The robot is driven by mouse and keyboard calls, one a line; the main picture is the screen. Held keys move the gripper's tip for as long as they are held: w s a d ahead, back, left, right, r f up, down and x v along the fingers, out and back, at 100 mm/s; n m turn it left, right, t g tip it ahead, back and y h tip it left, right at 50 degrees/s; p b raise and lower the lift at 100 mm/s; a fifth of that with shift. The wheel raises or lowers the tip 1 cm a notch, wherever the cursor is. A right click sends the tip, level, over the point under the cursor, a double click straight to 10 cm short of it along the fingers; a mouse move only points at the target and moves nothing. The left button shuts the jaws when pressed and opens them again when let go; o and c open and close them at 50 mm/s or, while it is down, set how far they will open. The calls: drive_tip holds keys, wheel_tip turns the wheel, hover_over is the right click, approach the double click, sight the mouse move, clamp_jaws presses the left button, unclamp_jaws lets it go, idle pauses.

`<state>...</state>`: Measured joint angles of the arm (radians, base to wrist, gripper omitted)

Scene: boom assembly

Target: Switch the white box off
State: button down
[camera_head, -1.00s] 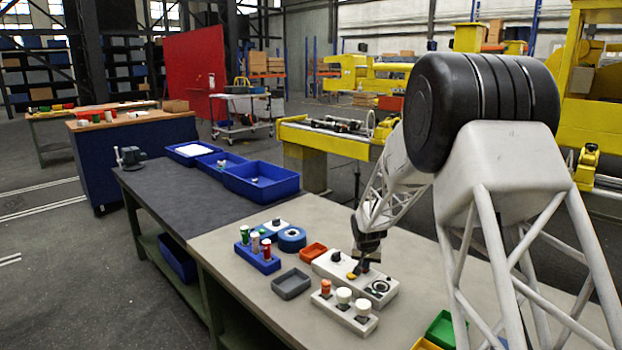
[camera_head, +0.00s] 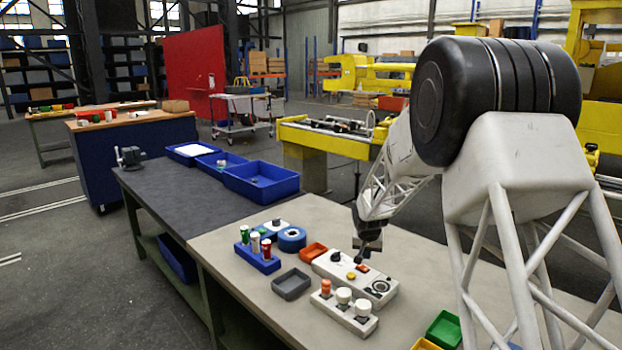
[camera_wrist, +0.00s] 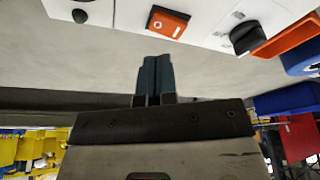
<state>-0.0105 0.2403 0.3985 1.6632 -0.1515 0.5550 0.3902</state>
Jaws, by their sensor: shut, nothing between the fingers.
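The white box (camera_head: 330,268) lies on the grey bench, with a black knob, a yellow button, an orange-red rocker switch (camera_head: 363,268) and a round black fitting on its top. The rocker also shows in the wrist view (camera_wrist: 168,22), in a black frame with a small white mark; which way it is tipped I cannot tell. My gripper (camera_head: 358,260) is shut and empty above the box, close to the rocker. In the wrist view its dark fingertips (camera_wrist: 155,62) are together, just below the rocker in the picture and apart from it.
Around the white box are an orange bin (camera_head: 314,251), a grey bin (camera_head: 291,284), a blue block with capped cylinders (camera_head: 258,262), a blue round item (camera_head: 292,238) and a white block with several cylinders (camera_head: 345,318). A green bin (camera_head: 446,329) stands at the right.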

sight(366, 271)
drive_tip(key=shift+r, duration=1.4)
drive_tip(key=s+r+n, duration=0.1)
drive_tip(key=s+r, duration=0.7)
drive_tip(key=s, duration=0.6)
drive_tip(key=s+r, duration=0.9)
drive_tip(key=s, duration=0.5)
drive_tip(key=s+n, duration=0.1)
drive_tip(key=s, duration=2.8)
drive_tip(key=shift+s+f+n+g+y, duration=0.2)
drive_tip(key=shift+n+g+y, duration=0.1)
drive_tip(key=shift+n, duration=0.1)
